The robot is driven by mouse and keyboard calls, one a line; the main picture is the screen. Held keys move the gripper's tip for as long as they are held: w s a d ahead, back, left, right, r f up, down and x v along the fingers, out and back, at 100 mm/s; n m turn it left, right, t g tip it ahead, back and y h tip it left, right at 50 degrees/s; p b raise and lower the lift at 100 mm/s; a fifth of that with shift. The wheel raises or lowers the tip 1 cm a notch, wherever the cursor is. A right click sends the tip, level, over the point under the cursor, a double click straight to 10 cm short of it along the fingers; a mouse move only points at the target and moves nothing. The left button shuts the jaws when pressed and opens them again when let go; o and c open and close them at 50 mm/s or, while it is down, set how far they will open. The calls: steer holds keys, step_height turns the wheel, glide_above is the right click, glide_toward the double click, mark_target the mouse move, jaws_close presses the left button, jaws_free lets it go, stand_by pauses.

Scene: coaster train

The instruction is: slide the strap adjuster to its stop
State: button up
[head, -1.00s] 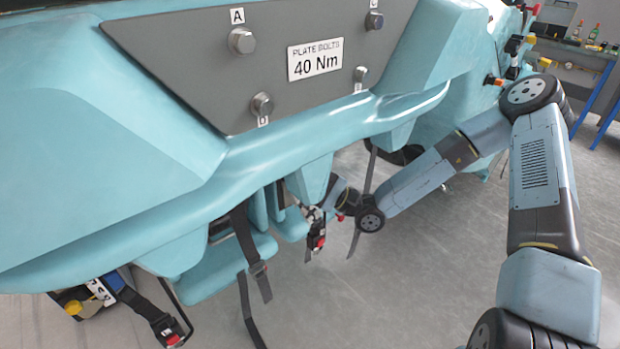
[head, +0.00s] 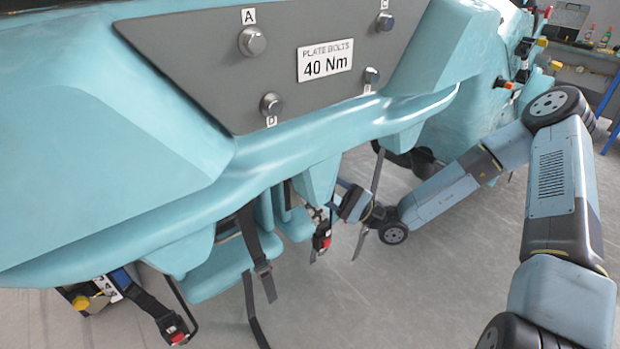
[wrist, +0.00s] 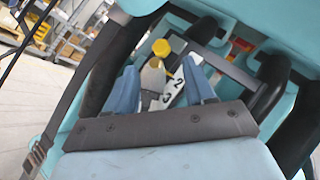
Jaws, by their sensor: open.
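A dark strap with a metal strap adjuster (head: 262,267) hangs below the teal train body in the head view. In the wrist view, a strap with an adjuster (wrist: 38,150) runs down the left edge; it looks like the same one. My gripper (head: 335,204) is under the train, right of that strap and apart from it, partly hidden by the body and my own wrist. In the wrist view its two blue fingers (wrist: 161,70) stand apart, with no strap between them. The strap's stop cannot be made out.
A red-buttoned buckle (head: 322,240) hangs close to my gripper, and another buckle (head: 175,333) hangs at the lower left. Teal seats (head: 222,268) and dangling straps crowd the space under the body. A yellow knob (wrist: 161,47) and number plate show beyond the fingers.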

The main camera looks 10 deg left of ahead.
steer(key=v, duration=0.8)
steer(key=shift+d, duration=0.2)
steer(key=x, duration=1.4)
